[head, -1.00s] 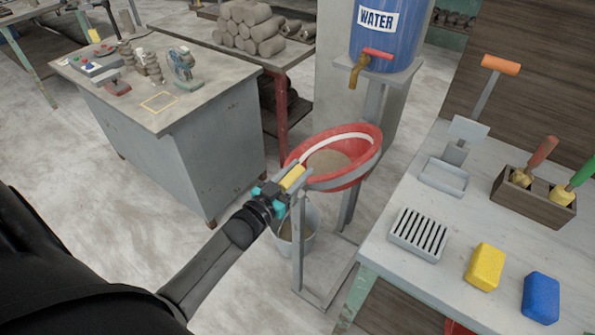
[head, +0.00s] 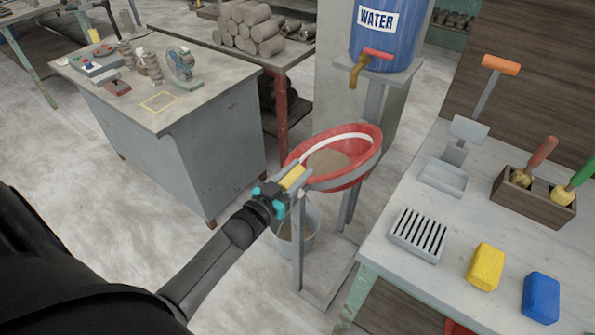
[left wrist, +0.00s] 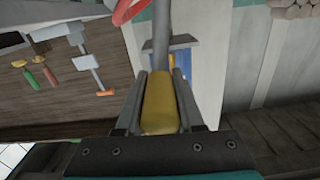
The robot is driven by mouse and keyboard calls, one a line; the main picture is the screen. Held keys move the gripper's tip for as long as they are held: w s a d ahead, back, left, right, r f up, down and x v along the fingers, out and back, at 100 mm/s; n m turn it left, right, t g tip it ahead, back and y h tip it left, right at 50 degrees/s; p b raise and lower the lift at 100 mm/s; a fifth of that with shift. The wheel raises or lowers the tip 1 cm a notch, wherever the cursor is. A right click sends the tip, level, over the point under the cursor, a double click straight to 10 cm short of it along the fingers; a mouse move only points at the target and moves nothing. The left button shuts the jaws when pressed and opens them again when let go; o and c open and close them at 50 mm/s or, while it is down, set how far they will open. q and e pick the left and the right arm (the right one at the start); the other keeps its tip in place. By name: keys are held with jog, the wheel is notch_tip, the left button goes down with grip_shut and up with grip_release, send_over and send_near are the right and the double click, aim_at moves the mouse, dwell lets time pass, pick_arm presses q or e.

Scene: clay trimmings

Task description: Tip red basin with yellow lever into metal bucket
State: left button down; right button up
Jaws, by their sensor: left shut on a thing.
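The red basin (head: 368,172) hangs in a grey stand, tilted, with brown matter inside and a pale band along its inner wall. Its yellow lever (head: 292,177) sticks out at the basin's left side. My left gripper (head: 281,189) is shut on the yellow lever; in the left wrist view the yellow grip (left wrist: 160,105) lies between the two fingers. The metal bucket (head: 311,244) stands on the floor below the basin, partly hidden by the stand post and my gripper. My right gripper is in neither view.
A blue water barrel (head: 398,40) with a brass tap (head: 358,72) stands behind the basin. A grey workbench (head: 172,115) is at left. A pale table (head: 405,290) at right holds a yellow sponge (head: 485,267), a blue sponge (head: 541,298) and a wooden tool box (head: 533,205).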

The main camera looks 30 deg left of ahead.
pick_arm(q)
jog(key=shift+a+r+n, duration=0.15)
jog(key=shift+a+n, duration=0.15)
jog(key=shift+a, duration=0.25)
jog(key=a+n, duration=0.4)
jog(key=a, duration=0.2)
jog(key=shift+w+a+f, duration=0.15)
jog(key=shift+w+f, duration=0.1)
jog(key=shift+f, duration=0.1)
jog(key=c, duration=0.5)
grip_release()
